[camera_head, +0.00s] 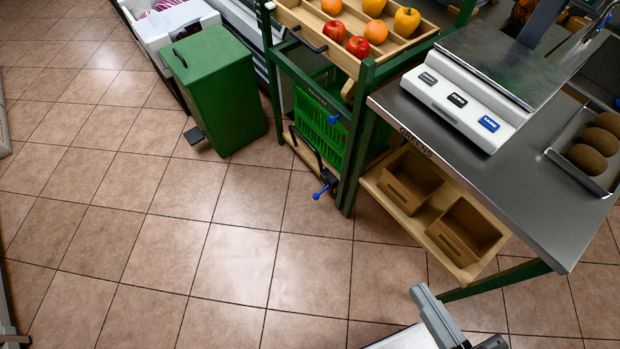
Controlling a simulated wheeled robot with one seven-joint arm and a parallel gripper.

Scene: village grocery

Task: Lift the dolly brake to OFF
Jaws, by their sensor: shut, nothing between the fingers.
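A small blue-tipped lever (320,191) sticks out on a black mount at the low front of the green-framed stand, near the floor. It looks like the dolly brake, but its OFF or ON marking is too small to read. A wooden dolly deck (302,153) with a black curved handle (304,144) shows beside it, partly hidden by the stand. A second blue knob (333,120) sits higher, in front of the green crate (318,112). Grey parts of my arm show at the bottom right edge, far from the lever. My gripper's fingers are not visible.
A green pedal bin (214,88) stands left of the stand. A steel counter (455,130) with a scale (465,102) juts out at right, with wooden boxes (465,232) on its low shelf. A fruit tray (345,30) tops the stand. The tiled floor in front is clear.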

